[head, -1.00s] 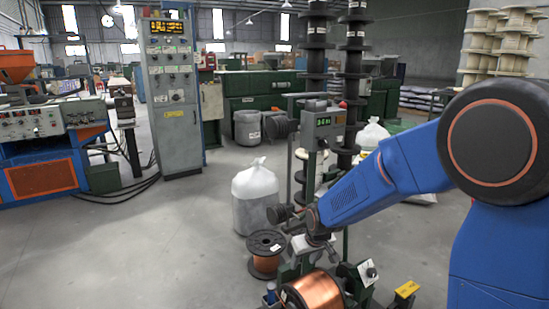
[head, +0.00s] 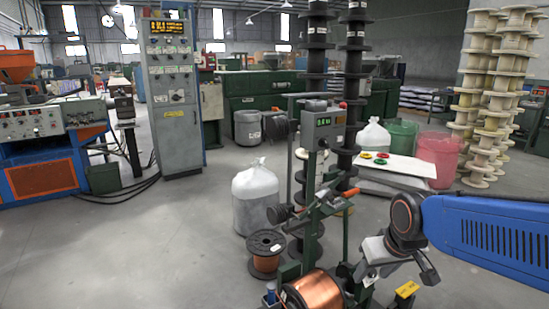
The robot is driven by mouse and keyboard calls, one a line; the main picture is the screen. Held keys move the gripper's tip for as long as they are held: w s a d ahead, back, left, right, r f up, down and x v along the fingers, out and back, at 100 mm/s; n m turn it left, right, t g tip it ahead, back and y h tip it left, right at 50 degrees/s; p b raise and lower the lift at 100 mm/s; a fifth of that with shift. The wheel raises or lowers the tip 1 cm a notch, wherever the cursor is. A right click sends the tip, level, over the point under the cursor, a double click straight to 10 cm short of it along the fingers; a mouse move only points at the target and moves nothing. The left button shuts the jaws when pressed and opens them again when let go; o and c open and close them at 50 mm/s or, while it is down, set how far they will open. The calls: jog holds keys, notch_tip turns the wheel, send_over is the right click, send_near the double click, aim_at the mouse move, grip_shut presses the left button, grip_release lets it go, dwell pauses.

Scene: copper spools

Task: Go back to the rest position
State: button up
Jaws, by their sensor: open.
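My gripper (head: 372,274) hangs at the end of my blue arm (head: 495,235), at the lower right of the head view. It is open, with nothing seen in it. It points down and to the left, right of the large copper spool (head: 314,292). That spool lies on its side in the green winding stand (head: 309,245), cut by the lower picture edge. A smaller spool of copper wire (head: 265,262) with black flanges stands on the floor left of the stand.
A yellow-topped block (head: 407,289) is close below my gripper. A pale table (head: 395,166) with small coloured rings stands behind the arm, beside green (head: 402,138) and pink bins (head: 438,158). Stacked cream spools (head: 490,100) stand at the right.

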jog(key=s+d, duration=0.2)
jog(key=s, duration=0.5)
jog(key=s+d+r+m, duration=0.1)
jog(key=s+d, duration=0.1)
jog(key=s, duration=0.5)
jog(key=shift+d+r+m+h, duration=0.15)
jog(key=shift+d+m+h, duration=0.15)
jog(key=shift+d+h, duration=0.1)
